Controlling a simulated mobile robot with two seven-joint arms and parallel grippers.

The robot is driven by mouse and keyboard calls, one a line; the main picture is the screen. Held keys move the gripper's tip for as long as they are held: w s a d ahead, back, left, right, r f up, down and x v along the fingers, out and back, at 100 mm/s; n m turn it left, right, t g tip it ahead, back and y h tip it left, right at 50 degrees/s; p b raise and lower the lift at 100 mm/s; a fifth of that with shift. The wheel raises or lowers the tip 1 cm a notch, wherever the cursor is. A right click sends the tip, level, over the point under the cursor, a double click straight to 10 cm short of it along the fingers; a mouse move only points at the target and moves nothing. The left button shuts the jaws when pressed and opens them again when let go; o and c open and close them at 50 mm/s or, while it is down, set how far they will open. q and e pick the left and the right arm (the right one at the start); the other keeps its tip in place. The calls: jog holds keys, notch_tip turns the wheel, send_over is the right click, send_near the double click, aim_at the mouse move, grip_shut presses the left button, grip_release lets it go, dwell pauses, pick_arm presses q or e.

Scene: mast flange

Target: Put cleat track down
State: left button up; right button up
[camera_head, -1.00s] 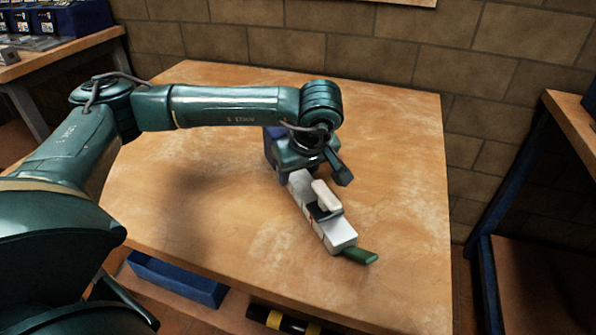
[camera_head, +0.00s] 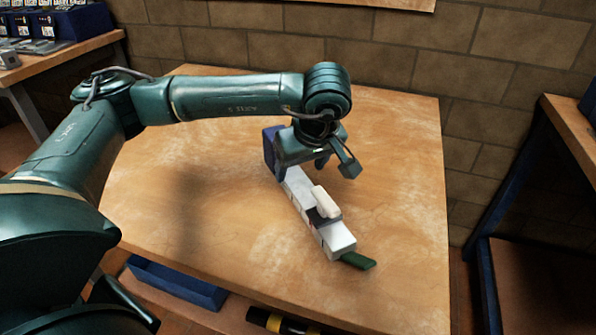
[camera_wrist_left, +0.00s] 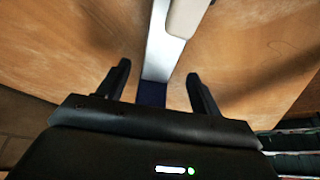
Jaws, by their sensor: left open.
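The cleat track (camera_head: 338,238), a long pale grey bar, lies diagonally on the table. It also shows in the left wrist view (camera_wrist_left: 160,45). A cream block (camera_head: 326,202) sits on a dark base on the track, and a green piece (camera_head: 357,261) sticks out at its near end. A dark blue block (camera_head: 269,149) is at its far end, partly hidden by my gripper. My left gripper (camera_head: 336,166) is open and empty, above the far part of the track. In the left wrist view its spread fingers (camera_wrist_left: 158,70) have the track's end between them in the picture, with no visible contact.
The wooden table top (camera_head: 400,200) is bare around the track. A brick wall (camera_head: 400,55) stands behind it. A blue tray (camera_head: 178,284) is low below the front edge. Other benches stand at the left and right.

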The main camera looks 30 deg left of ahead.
aim_at(308, 196)
pick_arm(q)
jog(key=p+v, duration=0.1)
jog(key=v, duration=0.6)
jog(key=shift+r, duration=0.35)
jog(key=shift+s+d, duration=0.1)
jog(key=shift+s, duration=0.05)
